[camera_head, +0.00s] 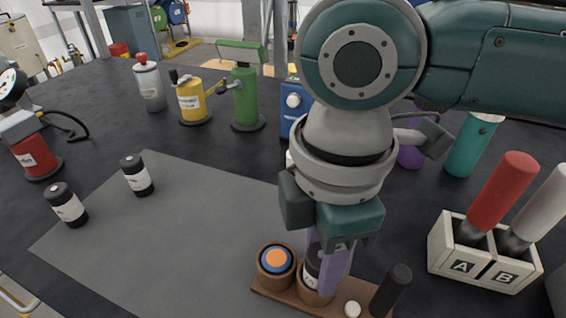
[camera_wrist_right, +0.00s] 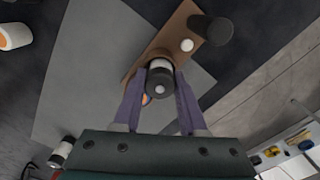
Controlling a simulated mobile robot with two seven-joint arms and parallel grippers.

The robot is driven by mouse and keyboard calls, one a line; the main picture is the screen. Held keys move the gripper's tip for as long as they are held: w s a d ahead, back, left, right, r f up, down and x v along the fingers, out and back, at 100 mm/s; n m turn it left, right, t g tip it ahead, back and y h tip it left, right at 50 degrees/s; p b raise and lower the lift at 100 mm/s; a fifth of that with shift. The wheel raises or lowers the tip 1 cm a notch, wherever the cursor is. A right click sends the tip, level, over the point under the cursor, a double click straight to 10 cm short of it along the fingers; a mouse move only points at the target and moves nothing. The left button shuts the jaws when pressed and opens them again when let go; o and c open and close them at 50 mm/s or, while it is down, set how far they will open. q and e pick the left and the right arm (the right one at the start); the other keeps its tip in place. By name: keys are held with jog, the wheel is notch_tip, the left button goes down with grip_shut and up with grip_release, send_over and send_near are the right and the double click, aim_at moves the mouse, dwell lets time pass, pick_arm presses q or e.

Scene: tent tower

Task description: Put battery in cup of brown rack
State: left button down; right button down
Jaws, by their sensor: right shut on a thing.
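The brown rack (camera_head: 268,295) lies on the grey mat, partly hidden by my right arm. Its left cup (camera_head: 276,262) shows an orange disc with a blue ring. My right gripper (camera_head: 328,278) points down over the other cup (camera_head: 316,297), shut on a black-and-white battery (camera_head: 311,268). In the right wrist view the battery (camera_wrist_right: 161,80) is between the purple fingers, over the rack (camera_wrist_right: 178,30). Its lower end appears at or inside the cup; how deep is hidden. My left gripper is not in view.
A black knob (camera_head: 391,291) and a white button (camera_head: 352,309) are at the rack's right end. A white A/B holder (camera_head: 481,255) with red and white cylinders stands right. Pumps and canisters, including a green one (camera_head: 245,97), line the back. The mat's left is free.

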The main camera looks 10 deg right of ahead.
aim_at(321, 255)
jog(key=shift+f, duration=0.15)
jog(key=shift+c, duration=2.3)
grip_release()
notch_tip(321, 255, up, 12)
jog(key=p, duration=0.1)
jog(key=shift+p, duration=0.3)
